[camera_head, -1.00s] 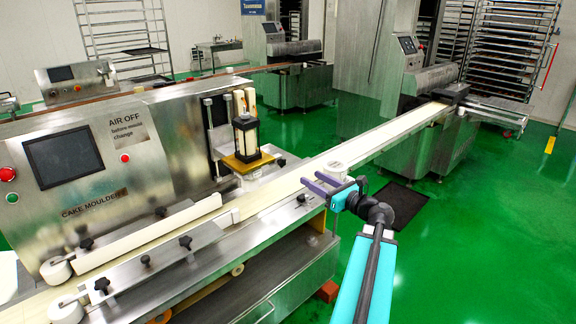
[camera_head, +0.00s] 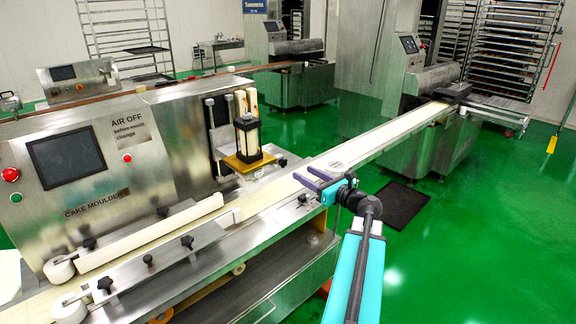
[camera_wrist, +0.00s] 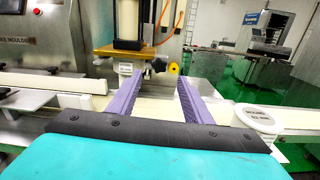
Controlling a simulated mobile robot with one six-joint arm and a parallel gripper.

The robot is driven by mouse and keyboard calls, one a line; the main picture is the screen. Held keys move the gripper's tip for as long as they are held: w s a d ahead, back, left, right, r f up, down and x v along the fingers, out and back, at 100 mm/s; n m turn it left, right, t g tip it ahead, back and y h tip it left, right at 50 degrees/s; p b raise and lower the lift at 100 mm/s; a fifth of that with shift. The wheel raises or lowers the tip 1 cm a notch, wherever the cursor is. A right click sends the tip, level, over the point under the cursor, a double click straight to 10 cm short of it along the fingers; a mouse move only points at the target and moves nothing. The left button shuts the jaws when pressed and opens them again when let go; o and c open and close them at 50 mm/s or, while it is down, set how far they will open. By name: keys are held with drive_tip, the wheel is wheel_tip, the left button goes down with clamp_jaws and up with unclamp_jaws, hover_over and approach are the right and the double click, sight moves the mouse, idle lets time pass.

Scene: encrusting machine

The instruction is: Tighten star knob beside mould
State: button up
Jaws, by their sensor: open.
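The mould (camera_head: 246,137), a dark-framed cream block, stands upright on a yellow plate (camera_head: 236,164) on the cake moulder. In the wrist view the mould (camera_wrist: 127,18) is at the top, above the yellow plate (camera_wrist: 112,50). A dark star-shaped knob (camera_wrist: 160,65) sits just right of the mould, beside a yellow disc (camera_wrist: 173,68). A small dark knob also shows in the head view (camera_head: 282,162). My gripper (camera_head: 302,176) is open and empty, right of the mould over the conveyor. In the wrist view the knob lies beyond and between my purple fingertips (camera_wrist: 160,82), apparently untouched.
A pale conveyor belt (camera_head: 390,130) runs from the moulder to a machine at the back right. A white round labelled piece (camera_wrist: 258,119) is just right of my fingers. Clamp bars with several black knobs line the front left.

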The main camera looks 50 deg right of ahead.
sight(285, 163)
drive_tip(key=w, duration=0.3)
drive_tip(key=w+p, duration=0.1)
drive_tip(key=w, duration=0.5)
drive_tip(key=shift+w+d+p, duration=0.2)
drive_tip(key=shift+d+p, duration=0.1)
drive_tip(key=shift+p, duration=0.1)
drive_tip(key=c, duration=1)
drive_tip(key=shift+s+a, duration=0.15)
drive_tip(key=shift+a, duration=0.15)
drive_tip(key=shift+c, duration=0.3)
drive_tip(key=shift+d+f, duration=0.1)
drive_tip(key=shift+d, duration=0.15)
